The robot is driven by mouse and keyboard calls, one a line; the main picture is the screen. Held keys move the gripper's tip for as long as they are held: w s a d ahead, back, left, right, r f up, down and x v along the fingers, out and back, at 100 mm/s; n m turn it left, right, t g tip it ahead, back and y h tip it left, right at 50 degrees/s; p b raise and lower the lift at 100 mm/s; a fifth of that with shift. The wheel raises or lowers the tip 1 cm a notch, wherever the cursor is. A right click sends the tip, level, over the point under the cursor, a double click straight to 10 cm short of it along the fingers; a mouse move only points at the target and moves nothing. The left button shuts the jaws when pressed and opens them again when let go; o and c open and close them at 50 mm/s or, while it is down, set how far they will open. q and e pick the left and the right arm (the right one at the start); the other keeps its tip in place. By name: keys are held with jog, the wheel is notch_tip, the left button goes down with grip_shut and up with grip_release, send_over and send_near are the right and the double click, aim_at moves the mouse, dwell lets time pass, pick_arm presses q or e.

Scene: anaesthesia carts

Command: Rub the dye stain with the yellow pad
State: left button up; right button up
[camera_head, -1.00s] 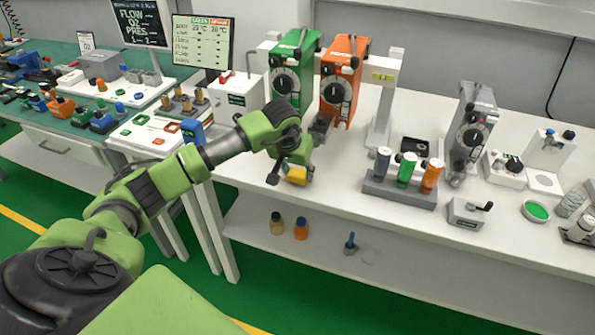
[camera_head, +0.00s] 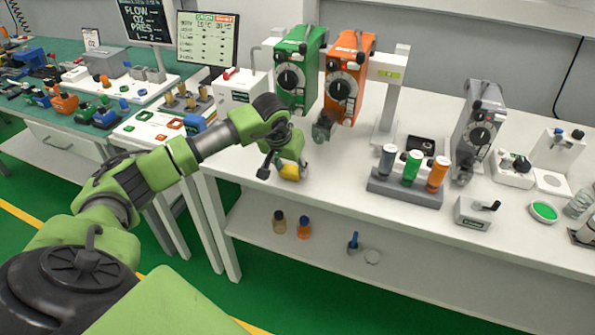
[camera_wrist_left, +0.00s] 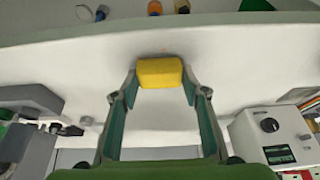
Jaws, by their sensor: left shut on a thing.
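The yellow pad (camera_head: 290,172) is a small block held between the fingertips of my left gripper (camera_head: 282,168), low over the white bench top near its front edge. In the left wrist view, the yellow pad (camera_wrist_left: 160,73) sits between the two green-sided fingers of my left gripper (camera_wrist_left: 160,80), which are shut on its ends. The pad looks at or very close to the bench surface; I cannot tell if it touches. I cannot make out the dye stain clearly; the pad and gripper hide the surface beneath them. My right gripper is not in view.
Behind my left gripper stand green (camera_head: 297,75) and orange (camera_head: 345,80) vaporizers. To the right is a grey rack (camera_head: 404,190) with three coloured cylinders. The white bench top (camera_head: 335,175) between is clear. Small bottles stand on the shelf below.

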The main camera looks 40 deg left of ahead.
aim_at(301, 181)
pick_arm(q)
jog(key=shift+s+a+f+b, duration=0.15)
jog(key=shift+a+b, duration=0.1)
jog(key=shift+a, duration=0.35)
jog(key=shift+s+a+b, duration=0.15)
jog(key=shift+a+b, duration=0.05)
jog(key=shift+a, duration=0.45)
jog(key=shift+s+a+f+b, duration=0.15)
jog(key=shift+a+b, duration=0.1)
jog(key=shift+a, duration=0.35)
jog(key=shift+r, duration=0.1)
jog(key=shift+d, duration=0.2)
jog(key=shift+w+d+r, duration=0.1)
jog(key=shift+w+d, duration=0.2)
jog(key=shift+d, duration=0.8)
jog(key=shift+w+d+f, duration=0.1)
jog(key=shift+w+d, duration=0.15)
jog(key=shift+d, duration=0.85)
jog(key=shift+w+d+r, duration=0.1)
jog(key=shift+w+d, duration=0.2)
jog(key=shift+d, duration=0.8)
jog(key=shift+r, duration=0.1)
jog(key=shift+r+p, duration=2)
jog(key=shift+r, duration=0.95)
